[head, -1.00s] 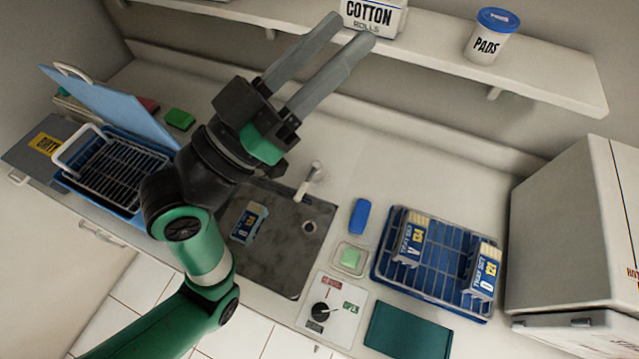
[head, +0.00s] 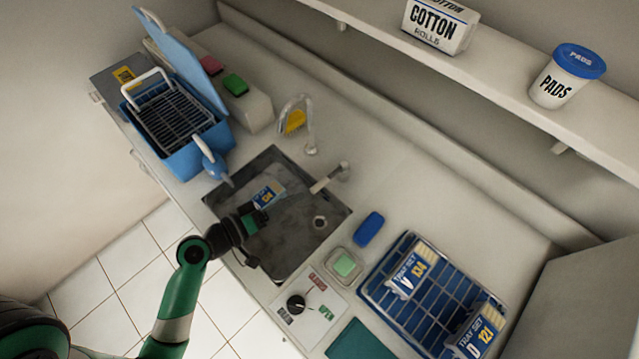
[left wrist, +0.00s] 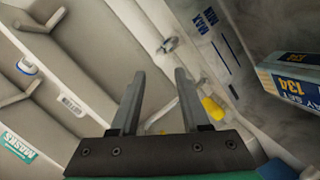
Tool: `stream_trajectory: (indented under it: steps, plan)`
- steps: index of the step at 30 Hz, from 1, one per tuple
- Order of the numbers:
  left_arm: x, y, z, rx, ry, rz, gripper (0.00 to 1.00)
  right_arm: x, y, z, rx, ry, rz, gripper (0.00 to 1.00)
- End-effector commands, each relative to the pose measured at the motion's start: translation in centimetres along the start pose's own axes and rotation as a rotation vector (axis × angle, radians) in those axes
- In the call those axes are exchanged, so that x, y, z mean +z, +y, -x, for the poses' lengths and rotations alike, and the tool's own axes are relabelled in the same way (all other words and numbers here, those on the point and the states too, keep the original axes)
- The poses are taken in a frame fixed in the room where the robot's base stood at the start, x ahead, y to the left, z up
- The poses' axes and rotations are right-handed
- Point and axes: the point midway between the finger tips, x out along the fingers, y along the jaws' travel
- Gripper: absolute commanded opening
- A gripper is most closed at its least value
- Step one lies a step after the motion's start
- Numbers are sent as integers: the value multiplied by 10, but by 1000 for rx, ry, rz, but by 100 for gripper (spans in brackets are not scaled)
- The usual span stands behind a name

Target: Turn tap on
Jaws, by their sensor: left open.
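A curved metal spout (head: 300,120) stands behind the sink (head: 305,235), with a yellow item beside it. A second, short metal tap-like fitting (head: 328,178) stands at the sink's back right edge; I cannot tell which is the tap. My left gripper (head: 268,208) is low over the sink's left front, apart from both fittings. Its fingers (left wrist: 157,85) are open and empty in the left wrist view. My right gripper is not in view.
A blue and yellow tray-set box (head: 268,193) lies in the sink beside my left gripper. A blue tub (head: 185,158) stands left, a blue rack (head: 385,305) with boxes right. Soap (head: 345,265) sits by the panel. A shelf (head: 505,95) overhangs the back.

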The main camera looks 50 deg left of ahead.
Motion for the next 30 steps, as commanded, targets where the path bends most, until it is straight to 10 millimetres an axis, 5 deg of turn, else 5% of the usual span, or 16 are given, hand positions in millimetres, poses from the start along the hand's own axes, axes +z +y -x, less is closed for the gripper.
stream_trajectory:
  steps: [10, 22, 30]
  plan:
    - [0, 1, -75, 4, -2, -2, 46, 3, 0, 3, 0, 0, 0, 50]
    - [0, 1, -89, 1, 0, -1, 46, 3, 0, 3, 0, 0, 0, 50]
    - [0, 1, -89, 1, 0, -1, 1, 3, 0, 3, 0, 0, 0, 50]
